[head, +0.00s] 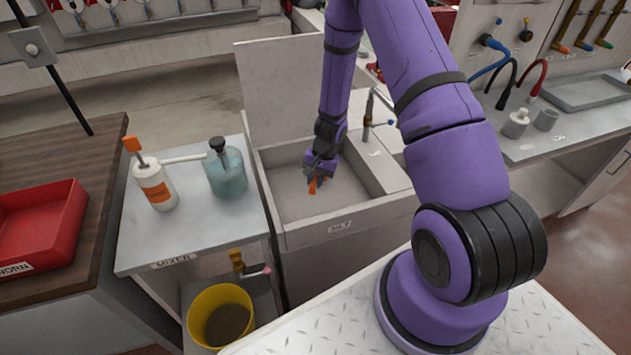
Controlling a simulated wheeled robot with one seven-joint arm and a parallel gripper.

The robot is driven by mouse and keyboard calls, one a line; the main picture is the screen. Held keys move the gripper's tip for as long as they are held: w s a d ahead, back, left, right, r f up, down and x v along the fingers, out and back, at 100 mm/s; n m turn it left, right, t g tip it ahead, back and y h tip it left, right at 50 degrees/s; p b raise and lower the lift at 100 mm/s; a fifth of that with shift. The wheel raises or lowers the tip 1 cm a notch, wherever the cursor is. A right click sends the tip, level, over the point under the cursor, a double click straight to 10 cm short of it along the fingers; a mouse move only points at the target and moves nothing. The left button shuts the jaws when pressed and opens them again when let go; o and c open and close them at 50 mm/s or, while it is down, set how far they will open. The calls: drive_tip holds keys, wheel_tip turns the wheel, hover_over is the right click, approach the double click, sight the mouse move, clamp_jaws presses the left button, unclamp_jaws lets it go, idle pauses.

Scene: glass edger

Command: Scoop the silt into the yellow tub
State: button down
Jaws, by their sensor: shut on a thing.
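My gripper (318,172) reaches down into the grey basin (290,229) in the middle of the head view. It is shut on a small orange thing (314,186), which looks like the handle of a scoop; its lower end is hard to make out. Silt in the basin is not clear to see; the basin floor looks plain grey. The yellow tub (192,322) stands low at the bottom left, below the basin's level, with a dark brownish content inside.
Left of the basin, a counter (130,245) holds a white bottle (155,187) with an orange label and a teal jug (226,172). A raised lid panel (282,90) stands behind the basin, and a tap (368,112) at its right. A red tray (62,245) lies far left.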

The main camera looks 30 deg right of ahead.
drive_tip(key=shift+s+r+t+h, duration=0.1)
drive_tip(key=shift+r+t+h, duration=0.55)
drive_tip(key=shift+t+h, duration=0.4)
drive_tip(key=shift+r+n+t+h, duration=0.3)
drive_tip(key=shift+r+t+h, duration=0.15)
drive_tip(key=shift+t+h, duration=0.25)
wheel_tip(320, 180, up, 13)
idle(0.6)
idle(0.3)
drive_tip(key=w+a+f+n+y, duration=0.2)
drive_tip(key=w+a+f+n, duration=0.3)
drive_tip(key=n, duration=0.3)
drive_tip(key=shift+w+f+g, duration=0.3)
drive_tip(key=shift+f+g, duration=0.15)
drive_tip(key=shift+f, duration=0.2)
drive_tip(key=shift+y, duration=0.25)
